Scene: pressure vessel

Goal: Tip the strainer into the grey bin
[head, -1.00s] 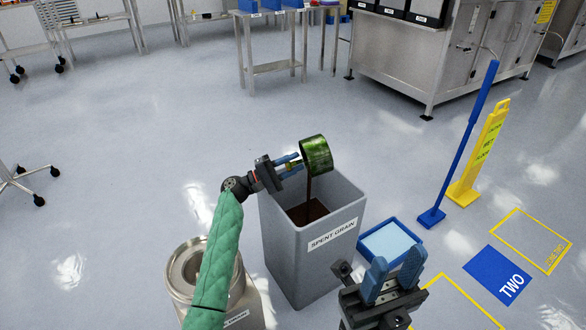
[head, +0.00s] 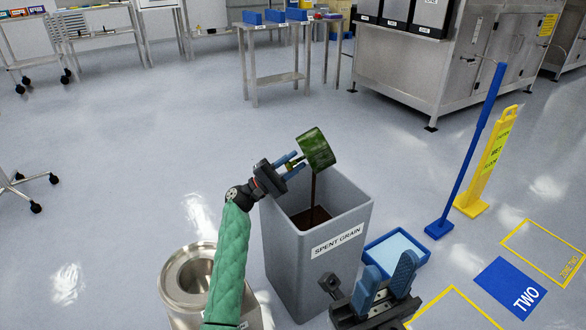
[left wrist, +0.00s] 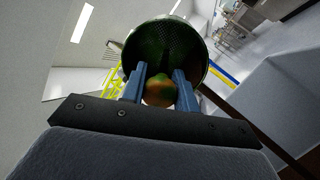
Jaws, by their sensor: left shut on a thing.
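The strainer (head: 316,150) is a green, mottled cup, tilted on its side above the grey bin (head: 302,246), which is labelled SPENT GRAIN. A dark brown stream falls from it onto brown contents inside the bin. My left gripper (head: 290,164) is shut on the strainer's handle. In the left wrist view the strainer (left wrist: 165,45) shows its perforated inside, with an orange-green knob (left wrist: 160,91) between the blue fingers (left wrist: 160,88). My right gripper (head: 386,285) is empty at the lower right, its blue fingers apart, in front of the bin.
A round steel vessel (head: 172,278) stands left of the bin. A blue tray (head: 424,251) lies right of it, near a blue pole (head: 470,150) and a yellow wet-floor sign (head: 489,165). Steel tables and cabinets stand at the back. The floor behind the bin is clear.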

